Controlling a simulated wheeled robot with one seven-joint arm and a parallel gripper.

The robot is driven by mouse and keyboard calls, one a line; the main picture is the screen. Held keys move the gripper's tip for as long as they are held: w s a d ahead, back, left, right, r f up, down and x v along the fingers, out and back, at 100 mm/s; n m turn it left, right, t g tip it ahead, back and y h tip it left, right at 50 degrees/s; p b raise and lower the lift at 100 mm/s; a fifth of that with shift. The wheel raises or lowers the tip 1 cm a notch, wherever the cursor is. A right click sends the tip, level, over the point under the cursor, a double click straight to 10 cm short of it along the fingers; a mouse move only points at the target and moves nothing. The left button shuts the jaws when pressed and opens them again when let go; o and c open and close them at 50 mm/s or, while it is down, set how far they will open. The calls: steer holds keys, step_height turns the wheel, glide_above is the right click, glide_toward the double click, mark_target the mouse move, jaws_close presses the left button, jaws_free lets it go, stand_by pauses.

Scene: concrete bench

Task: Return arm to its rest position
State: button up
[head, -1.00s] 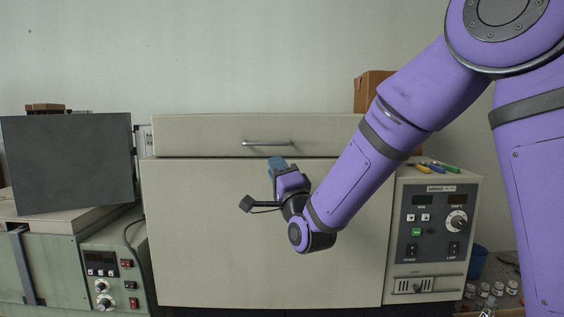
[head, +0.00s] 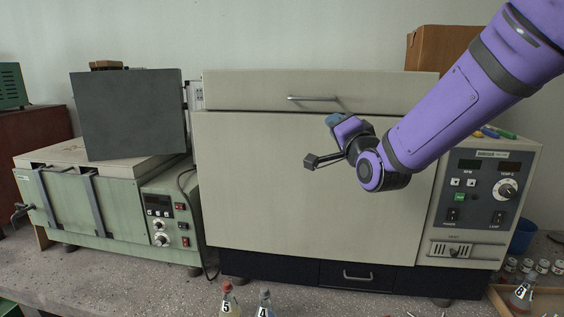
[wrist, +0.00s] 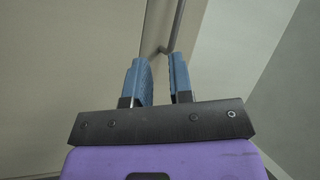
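My gripper (head: 333,119) hangs in front of the large beige cabinet (head: 290,185), a little below and right of the handle of its top panel. In the wrist view my gripper (wrist: 159,66) shows two blue fingers apart, with nothing held between them. The metal handle (wrist: 177,28) shows beyond the fingertips, which look clear of it. The top panel (head: 375,92) looks closed. My arm reaches in from the upper right, its elbow outside the head view.
A green instrument (head: 95,205) with a dark upright panel (head: 130,115) stands at left. A control unit (head: 482,200) adjoins the cabinet's right side. Bottles (head: 229,300) stand at the front edge of the picture. The speckled bench (head: 110,275) is clear at front left.

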steer(key=s+d+f+n+g+h, duration=0.2)
steer(key=s+d+n+g, duration=0.1)
steer(key=s, duration=0.8)
steer(key=s+d+f+n+g+h, duration=0.1)
steer(key=s+d+f+n+g, duration=0.1)
steer(key=s+d+g, duration=0.4)
steer(key=s+d+f+n+g+h, duration=0.1)
steer(key=s+d+g, duration=0.4)
steer(key=s, duration=1.1)
steer(key=d+n+h, duration=0.1)
steer(key=d+n, duration=0.1)
steer(key=shift+s+f+n+h, duration=0.25)
steer(key=shift+f+n+h, duration=0.05)
steer(key=shift+f+n, duration=0.1)
